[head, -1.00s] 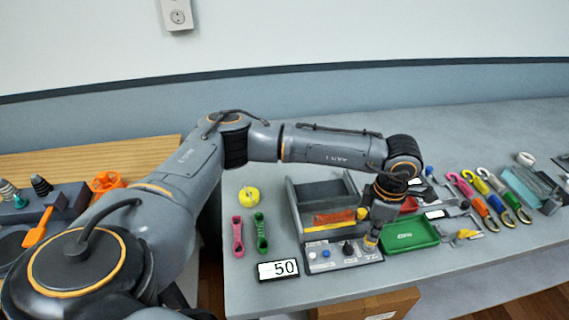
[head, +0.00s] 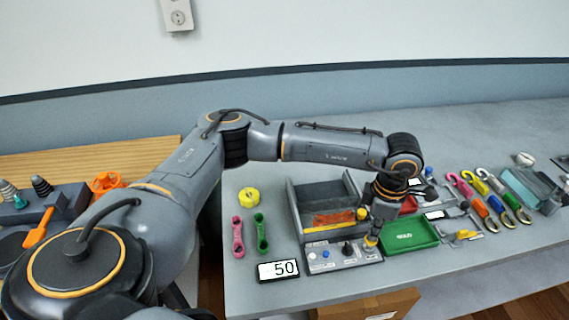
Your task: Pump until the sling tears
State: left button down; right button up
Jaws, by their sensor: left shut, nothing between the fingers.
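My left gripper (head: 371,241) is shut and empty, pointing down at the right end of a grey control panel (head: 335,259). I cannot tell whether its tips touch the panel. The panel carries a blue button, a black knob and other small controls. Behind it stands a grey open-topped box (head: 297,211) with an orange piece (head: 333,218) inside; my wrist hides its right part. A display (head: 278,270) in front reads 50. A pink strap (head: 238,237) and a green strap (head: 261,233) lie left of the box. My right gripper is not in view.
A yellow roll (head: 248,197) lies behind the straps. A green tray (head: 409,235) is right of the panel. Several coloured hooks (head: 484,188) lie farther right. A cardboard box (head: 370,305) stands below the bench edge.

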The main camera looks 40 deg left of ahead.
pick_arm(q)
jog(key=shift+f+b, duration=1.05)
jog(key=shift+f, duration=0.1)
jog(key=shift+r, duration=0.1)
jog(key=shift+r+p, duration=0.55)
jog(key=shift+r, duration=0.65)
notch_tip(320, 180, up, 2)
jog(key=shift+p, duration=0.5)
jog(key=shift+r+p, duration=0.7)
jog(key=shift+r, duration=1.2)
